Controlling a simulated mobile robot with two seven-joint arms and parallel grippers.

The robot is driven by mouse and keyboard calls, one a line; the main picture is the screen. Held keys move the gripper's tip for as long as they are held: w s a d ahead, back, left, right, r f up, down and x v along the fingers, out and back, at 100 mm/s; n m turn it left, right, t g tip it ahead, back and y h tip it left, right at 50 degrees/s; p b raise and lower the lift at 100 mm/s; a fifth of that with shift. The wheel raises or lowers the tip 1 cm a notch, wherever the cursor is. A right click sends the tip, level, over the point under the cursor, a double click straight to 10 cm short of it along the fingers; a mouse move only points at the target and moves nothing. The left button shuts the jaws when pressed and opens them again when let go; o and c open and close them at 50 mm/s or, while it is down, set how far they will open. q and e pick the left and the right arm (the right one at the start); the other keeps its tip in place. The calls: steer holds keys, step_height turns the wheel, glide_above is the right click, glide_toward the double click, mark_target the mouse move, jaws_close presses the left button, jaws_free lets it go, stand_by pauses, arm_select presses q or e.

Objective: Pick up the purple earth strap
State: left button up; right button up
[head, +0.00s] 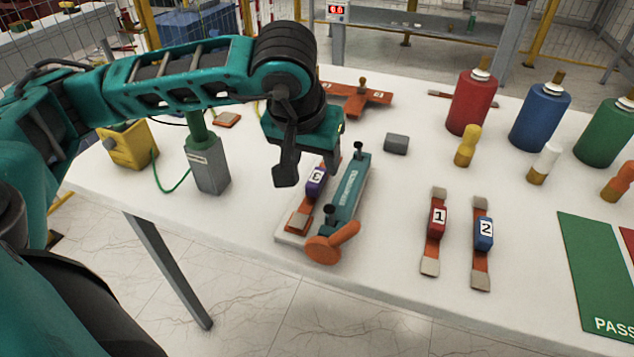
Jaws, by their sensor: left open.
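The purple earth strap (317,180) is a copper-coloured strip with a purple block marked 3. It lies on a pale plate (286,239) at the table's front edge, beside a teal tool with an orange knob (347,195). My left gripper (309,172) is open and points down over the strap, with one dark finger left of the purple block and the other towards its far right side. The gripper hides the strap's far end. I cannot tell how high the fingers are above it. My right gripper is not in view.
A red strap (437,222) and a blue strap (483,232) lie to the right. Red (470,103), blue (540,118) and green bushings stand at the back right. A grey post (207,165) and yellow box (130,146) stand left. A small grey block (396,144) lies behind.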

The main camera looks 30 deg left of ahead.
mark_target(316, 177)
arm_select(q)
steer(key=shift+x, duration=2.75)
steer(key=shift+s+a, duration=0.1)
steer(key=shift+s, duration=0.1)
steer(key=shift+c, duration=0.4)
jaws_close()
